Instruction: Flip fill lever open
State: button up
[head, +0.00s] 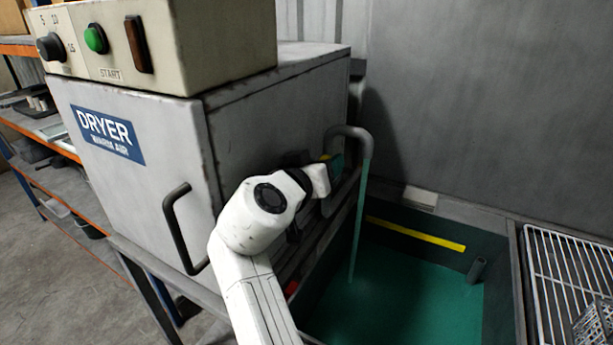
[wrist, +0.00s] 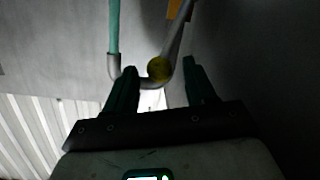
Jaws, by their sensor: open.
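A grey hooked spout pipe (head: 350,132) stands beside the dryer, and a teal strip that looks like running liquid (head: 358,220) hangs from its end into the tank. In the wrist view the bent pipe (wrist: 115,70) shows ahead of my fingers with a round yellow knob (wrist: 158,69) that seems to belong to the fill lever. My gripper (wrist: 160,72) is open, with the knob between its two dark green fingertips in the picture. Contact cannot be told. In the head view my wrist largely hides the lever; a small yellow patch (head: 325,157) shows there.
The grey dryer (head: 275,125) with its control panel (head: 190,40) stands close left of my arm. The tank (head: 400,300) with green liquid and a yellow stripe (head: 415,233) lies to the right, then a white wire rack (head: 565,275). A grey wall closes the back.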

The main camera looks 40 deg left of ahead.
jog(key=v, duration=0.8)
jog(key=shift+s, duration=0.1)
jog(key=shift+c, duration=0.5)
